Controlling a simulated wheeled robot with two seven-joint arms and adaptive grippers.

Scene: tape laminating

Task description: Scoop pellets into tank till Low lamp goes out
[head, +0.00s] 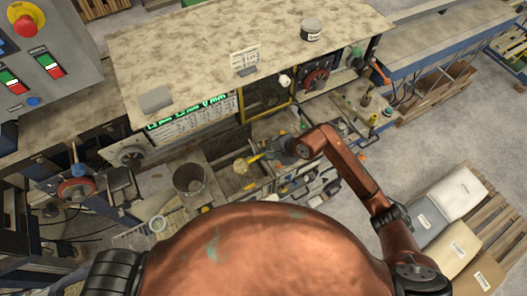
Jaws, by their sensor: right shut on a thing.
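My right gripper (275,150) reaches in from the right over the machine's cluttered front. It is shut on a scoop with a yellow handle (255,158). The scoop's pale bowl (240,166) points left, toward a grey round open vessel (190,180) that may be the tank. The bowl and the vessel are apart. Whether the bowl holds pellets is too small to tell. A smaller pale round container (158,224) stands below and left of the vessel. I cannot make out the Low lamp. My left gripper is not in view.
A control panel (45,60) with a red emergency button stands at upper left. Tools (318,185) crowd the bench below the gripper. The machine's broad top (220,40) is mostly bare. Sacks (448,195) lie on a pallet at right.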

